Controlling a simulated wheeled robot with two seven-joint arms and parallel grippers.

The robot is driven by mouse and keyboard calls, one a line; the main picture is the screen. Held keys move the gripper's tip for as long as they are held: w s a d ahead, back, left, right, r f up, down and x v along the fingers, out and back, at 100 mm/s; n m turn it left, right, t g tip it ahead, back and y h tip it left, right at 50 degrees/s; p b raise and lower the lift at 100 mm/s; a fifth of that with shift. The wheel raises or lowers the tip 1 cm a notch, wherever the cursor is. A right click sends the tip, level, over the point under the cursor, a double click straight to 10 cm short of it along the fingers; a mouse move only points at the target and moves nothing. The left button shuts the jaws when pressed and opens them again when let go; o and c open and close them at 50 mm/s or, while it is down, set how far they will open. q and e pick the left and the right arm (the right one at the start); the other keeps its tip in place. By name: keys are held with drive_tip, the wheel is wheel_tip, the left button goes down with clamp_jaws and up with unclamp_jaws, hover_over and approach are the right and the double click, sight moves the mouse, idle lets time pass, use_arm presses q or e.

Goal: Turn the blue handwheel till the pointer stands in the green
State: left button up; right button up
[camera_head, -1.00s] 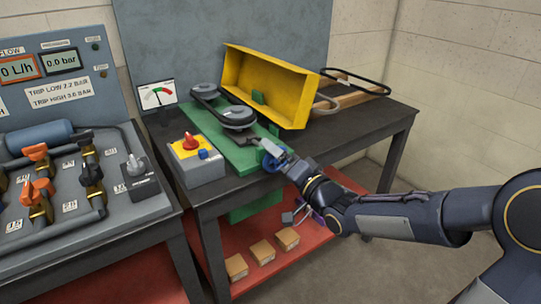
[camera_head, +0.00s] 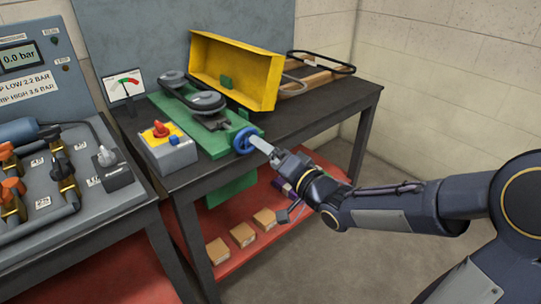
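The blue handwheel (camera_head: 242,141) sits at the front end of the green motor base (camera_head: 219,148) on the dark table. The white dial gauge (camera_head: 124,86) with red and green arcs stands at the back left of that base; its pointer is too small to read surely. My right gripper (camera_head: 259,144) is just right of the handwheel, with its pale fingers pointing at it. The fingertips overlap the wheel's right edge in the picture; I cannot tell whether they touch it, or whether the fingers are open. My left gripper is out of view.
A yellow guard (camera_head: 232,70) stands tilted behind the belt and pulleys (camera_head: 205,101). A grey box with a red knob (camera_head: 166,147) stands left of the base. Several small boxes (camera_head: 243,235) lie on the red lower shelf. The table's right part (camera_head: 322,105) is mostly clear.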

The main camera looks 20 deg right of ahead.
drive_tip(key=p+v, duration=0.1)
drive_tip(key=v, duration=0.6)
drive_tip(key=shift+s, duration=0.4)
drive_tip(key=shift+d, duration=0.15)
